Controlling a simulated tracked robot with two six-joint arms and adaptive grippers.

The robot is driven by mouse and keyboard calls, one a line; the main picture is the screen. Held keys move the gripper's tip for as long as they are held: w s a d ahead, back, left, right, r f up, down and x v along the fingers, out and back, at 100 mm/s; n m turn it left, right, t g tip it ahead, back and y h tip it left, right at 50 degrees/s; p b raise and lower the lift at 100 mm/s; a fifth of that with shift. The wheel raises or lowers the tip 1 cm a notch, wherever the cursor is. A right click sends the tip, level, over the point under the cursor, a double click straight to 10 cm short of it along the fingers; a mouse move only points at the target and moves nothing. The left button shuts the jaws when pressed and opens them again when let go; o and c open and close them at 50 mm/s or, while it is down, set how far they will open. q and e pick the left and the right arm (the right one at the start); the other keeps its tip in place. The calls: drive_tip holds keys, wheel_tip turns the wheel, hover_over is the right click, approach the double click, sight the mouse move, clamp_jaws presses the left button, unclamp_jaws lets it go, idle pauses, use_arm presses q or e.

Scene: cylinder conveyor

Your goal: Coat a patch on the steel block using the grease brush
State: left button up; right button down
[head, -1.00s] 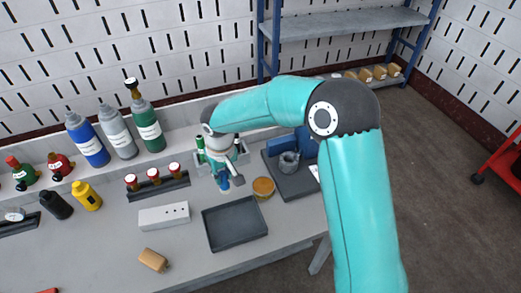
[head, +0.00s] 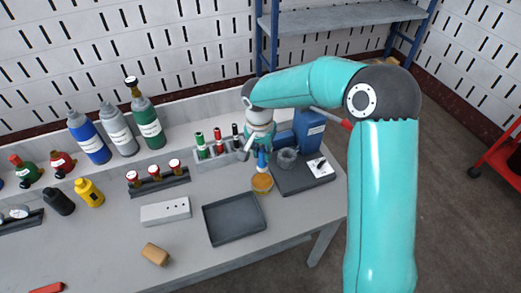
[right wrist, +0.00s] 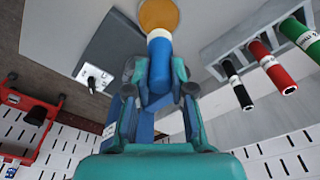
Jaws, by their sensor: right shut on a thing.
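My right gripper (head: 262,152) is shut on the blue handle of the grease brush (head: 262,163). In the right wrist view the brush (right wrist: 160,58) sits between the fingers, with a pale band toward its far end. That end overlaps the round amber-topped grease tin (head: 262,184), also in the right wrist view (right wrist: 158,13). I cannot tell whether the bristles touch the grease. A pale grey steel block (head: 165,211) with small dark holes on top lies on the bench, left of the tin. My left gripper is not in view.
A dark empty tray (head: 235,219) lies between the block and tin. A wooden block (head: 155,254) lies in front.

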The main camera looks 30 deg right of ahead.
sight(262, 162)
drive_tip(key=shift+f+b, duration=1.65)
drive_tip(key=shift+f, duration=1.35)
drive_tip(key=shift+f+b, duration=0.45)
drive_tip(key=shift+b, duration=0.05)
drive_tip(key=shift+s+b, duration=0.1)
drive_tip(key=shift+b, duration=0.2)
idle(0.4)
drive_tip(key=shift+r+p, duration=1.95)
drive_tip(key=shift+r, duration=1.6)
